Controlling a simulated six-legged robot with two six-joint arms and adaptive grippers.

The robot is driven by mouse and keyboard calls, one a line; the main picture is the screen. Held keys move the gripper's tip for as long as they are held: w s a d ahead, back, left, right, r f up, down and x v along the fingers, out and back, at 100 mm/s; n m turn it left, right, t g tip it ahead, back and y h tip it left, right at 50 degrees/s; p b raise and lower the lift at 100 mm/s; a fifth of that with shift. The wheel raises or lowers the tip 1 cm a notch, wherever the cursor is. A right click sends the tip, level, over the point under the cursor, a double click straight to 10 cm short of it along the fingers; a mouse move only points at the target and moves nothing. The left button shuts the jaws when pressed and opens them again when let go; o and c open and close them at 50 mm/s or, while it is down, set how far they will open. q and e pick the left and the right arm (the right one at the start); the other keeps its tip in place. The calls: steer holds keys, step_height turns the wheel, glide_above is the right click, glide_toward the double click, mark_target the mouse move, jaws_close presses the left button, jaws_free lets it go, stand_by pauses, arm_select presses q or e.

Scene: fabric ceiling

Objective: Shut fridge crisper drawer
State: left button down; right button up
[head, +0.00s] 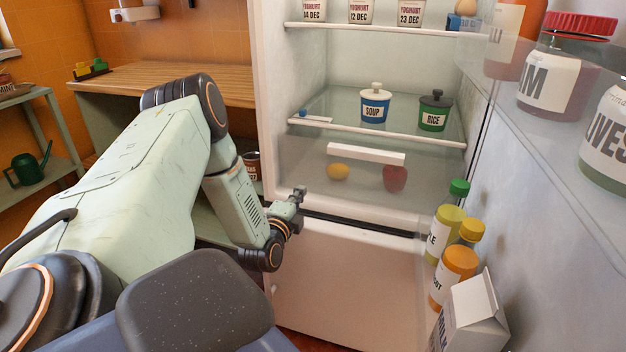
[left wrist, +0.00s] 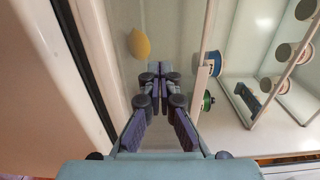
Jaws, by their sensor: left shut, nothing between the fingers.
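The crisper drawer is a see-through bin low in the open fridge, under the glass shelf. Its white bar handle (head: 366,153) runs across the front. A yellow lemon (head: 338,171) and a red apple (head: 395,178) show through its clear front. My left gripper (head: 298,192) is shut and empty at the lower left of the drawer front. In the left wrist view, the shut fingers (left wrist: 154,72) lie between the lemon (left wrist: 139,44) and the white handle (left wrist: 199,92). I cannot tell whether they touch the drawer, or how far out it stands. My right gripper is not in view.
The shelf above holds a blue soup pot (head: 375,106) and a green rice pot (head: 434,113). The open fridge door on the right carries jars, bottles and a milk carton (head: 472,318). A white lower door (head: 350,285) is below. A wooden counter (head: 165,80) stands left.

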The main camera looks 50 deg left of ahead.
arm_select(q)
steer(key=b, duration=0.4)
glide_toward(318, 170)
steer(key=x, duration=0.5)
steer(key=shift+w+a+f, duration=0.1)
steer(key=shift+a, duration=0.15)
steer(key=shift+w+a, duration=0.2)
steer(key=shift+w, duration=0.4)
steer(key=shift+a, duration=0.1)
steer(key=shift+w+b, duration=0.2)
steer(key=shift+b, duration=0.1)
